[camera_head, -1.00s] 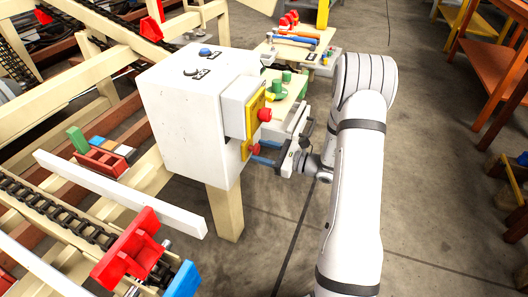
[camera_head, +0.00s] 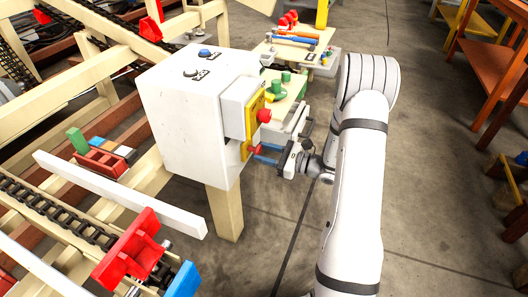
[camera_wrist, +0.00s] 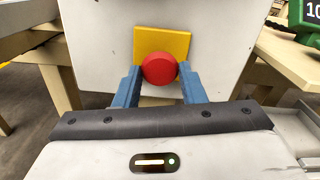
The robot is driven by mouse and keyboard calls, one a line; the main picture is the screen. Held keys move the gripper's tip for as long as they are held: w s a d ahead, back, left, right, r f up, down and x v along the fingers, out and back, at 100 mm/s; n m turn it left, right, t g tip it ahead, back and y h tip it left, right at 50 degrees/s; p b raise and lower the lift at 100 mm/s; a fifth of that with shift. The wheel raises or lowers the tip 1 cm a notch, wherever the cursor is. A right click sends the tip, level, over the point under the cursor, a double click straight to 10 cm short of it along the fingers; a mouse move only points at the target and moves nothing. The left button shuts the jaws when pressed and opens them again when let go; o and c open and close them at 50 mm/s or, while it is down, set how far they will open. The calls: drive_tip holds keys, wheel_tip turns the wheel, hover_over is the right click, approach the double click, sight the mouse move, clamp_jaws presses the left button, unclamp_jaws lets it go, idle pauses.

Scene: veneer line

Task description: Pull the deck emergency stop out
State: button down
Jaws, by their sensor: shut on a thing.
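The deck emergency stop is a red round button (camera_head: 255,149) low on the front of the white control box (camera_head: 190,130). In the wrist view the red button (camera_wrist: 159,68) sits in front of a square yellow plate (camera_wrist: 178,43). My gripper (camera_head: 264,154) has a blue finger on each side of the button and is shut on it. The button's stem is hidden behind its head.
A second red button (camera_head: 264,115) sits above, on a yellow panel of a grey housing (camera_head: 236,107). A bench with green parts (camera_head: 286,84) stands behind my gripper.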

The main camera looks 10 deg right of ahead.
drive_tip(key=c, duration=0.9)
unclamp_jaws()
drive_tip(key=shift+d, duration=0.1)
drive_tip(key=p+v, duration=0.1)
drive_tip(key=v, duration=0.6)
drive_tip(key=shift+s+d+p, duration=0.25)
drive_tip(key=shift+d+p, duration=0.05)
drive_tip(key=shift+p, duration=0.1)
drive_tip(key=shift+f, duration=0.1)
